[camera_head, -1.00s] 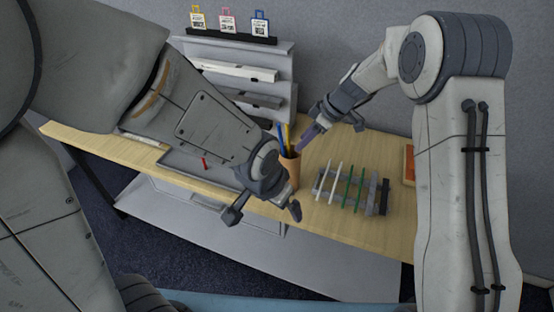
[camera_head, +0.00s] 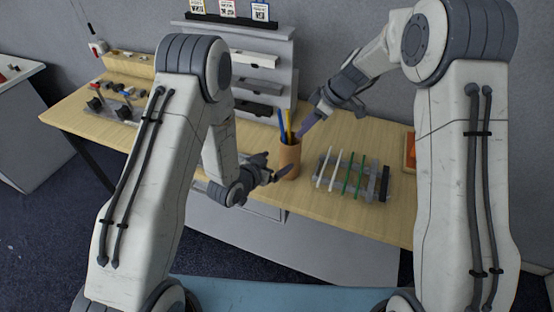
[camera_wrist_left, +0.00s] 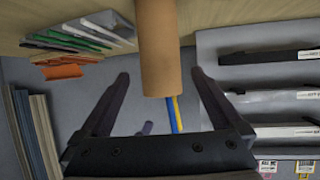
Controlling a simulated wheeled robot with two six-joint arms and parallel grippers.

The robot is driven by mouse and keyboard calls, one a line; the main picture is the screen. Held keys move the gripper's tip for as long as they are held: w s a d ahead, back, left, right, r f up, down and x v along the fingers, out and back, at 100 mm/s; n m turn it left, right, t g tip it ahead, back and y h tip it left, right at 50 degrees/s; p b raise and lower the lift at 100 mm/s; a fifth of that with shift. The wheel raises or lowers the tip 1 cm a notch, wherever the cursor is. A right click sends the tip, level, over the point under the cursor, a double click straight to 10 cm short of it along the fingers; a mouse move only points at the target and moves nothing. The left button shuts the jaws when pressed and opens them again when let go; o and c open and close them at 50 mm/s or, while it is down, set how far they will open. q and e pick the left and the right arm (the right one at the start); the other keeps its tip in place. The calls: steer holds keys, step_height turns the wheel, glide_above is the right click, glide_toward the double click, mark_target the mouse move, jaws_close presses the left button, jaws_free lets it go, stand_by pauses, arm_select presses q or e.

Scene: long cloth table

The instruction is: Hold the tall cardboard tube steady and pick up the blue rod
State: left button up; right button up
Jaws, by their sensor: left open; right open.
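The tall brown cardboard tube (camera_head: 289,160) stands upright on the table near its front edge. A blue rod (camera_head: 281,124) and a yellow rod (camera_head: 288,122) stick out of its top, with the blue one on the left. My left gripper (camera_head: 274,167) is open beside the tube's left side. In the left wrist view the picture is upside down; the tube (camera_wrist_left: 159,50) shows between the spread fingers, and the blue rod (camera_wrist_left: 171,114) shows beyond its mouth. Contact cannot be told. My right gripper (camera_head: 309,119) is open close to the rod tops, on their right.
A rack (camera_head: 352,176) with white and green rods lies right of the tube. An orange box (camera_head: 410,152) is at the right edge. A shelf unit (camera_head: 262,45) stands behind. Small parts (camera_head: 120,98) sit on the left of the table (camera_head: 335,212).

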mark_target(290, 153)
arm_select(q)
steer(key=x, duration=1)
steer(key=shift+w, duration=0.1)
steer(key=c, duration=1.1)
